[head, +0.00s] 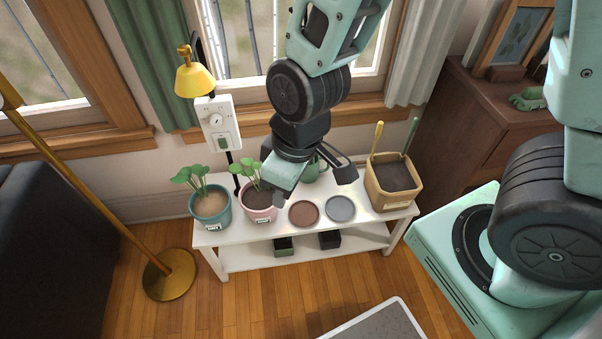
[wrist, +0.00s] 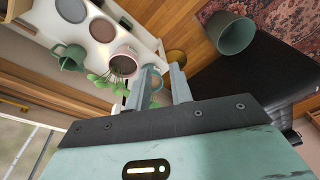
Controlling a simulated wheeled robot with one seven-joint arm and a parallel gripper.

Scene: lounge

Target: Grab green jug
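The green jug (head: 312,169) stands at the back of the white bench (head: 252,235), mostly hidden behind my gripper in the head view. In the wrist view the jug (wrist: 71,58) is clear, with its handle showing, left of my fingers and beside the pink pot. My gripper (head: 314,188) is over the bench, near the pink pot and the jug. In the wrist view my gripper (wrist: 163,68) has its fingers apart with nothing held between them.
A pink potted plant (head: 259,212) and a teal potted plant (head: 211,213) stand on the bench's left. Brown (head: 303,213) and grey (head: 341,208) saucers lie at the front. A tan planter (head: 393,190) stands at the right. A yellow lamp (head: 194,78) rises behind.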

